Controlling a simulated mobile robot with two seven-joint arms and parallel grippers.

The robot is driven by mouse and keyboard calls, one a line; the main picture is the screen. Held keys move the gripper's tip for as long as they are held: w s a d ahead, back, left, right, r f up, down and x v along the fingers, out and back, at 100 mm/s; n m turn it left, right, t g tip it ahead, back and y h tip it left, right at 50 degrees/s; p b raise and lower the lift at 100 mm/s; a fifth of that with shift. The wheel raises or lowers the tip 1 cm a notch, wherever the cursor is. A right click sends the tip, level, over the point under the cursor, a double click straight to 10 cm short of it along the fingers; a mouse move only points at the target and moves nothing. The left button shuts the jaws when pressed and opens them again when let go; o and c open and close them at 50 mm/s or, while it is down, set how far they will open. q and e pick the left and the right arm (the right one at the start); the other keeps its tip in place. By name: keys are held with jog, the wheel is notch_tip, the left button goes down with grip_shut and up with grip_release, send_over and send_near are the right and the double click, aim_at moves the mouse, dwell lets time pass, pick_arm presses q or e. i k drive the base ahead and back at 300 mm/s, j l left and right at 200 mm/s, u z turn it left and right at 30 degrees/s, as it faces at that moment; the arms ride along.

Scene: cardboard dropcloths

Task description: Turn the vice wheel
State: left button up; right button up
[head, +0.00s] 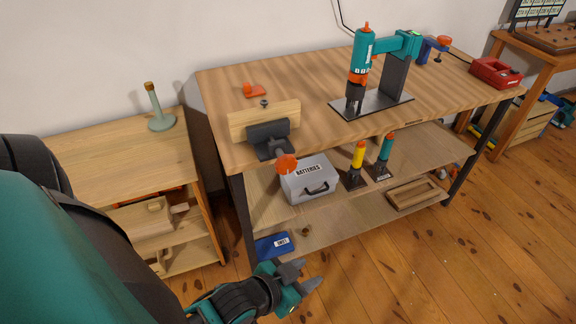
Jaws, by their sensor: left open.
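The vice (271,138) is fixed to the front left edge of the wooden workbench, with a wooden jaw board and a dark grey body. Its round orange wheel (286,164) hangs at the front, just below the bench top. My left gripper (304,278) is open and empty, low in front of the bench. It is below the wheel and slightly right of it, apart from it. My right gripper is not in view.
A grey batteries box (313,184) stands on the shelf close behind the wheel. A drill press (372,95) stands on the workbench (312,85). A low cabinet (100,150) is at left. Floor (400,270) right of my gripper is clear.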

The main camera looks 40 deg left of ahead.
aim_at(286, 164)
jog(key=u, duration=1.4)
jog(key=i+j+z, duration=0.4)
jog(key=j, duration=0.25)
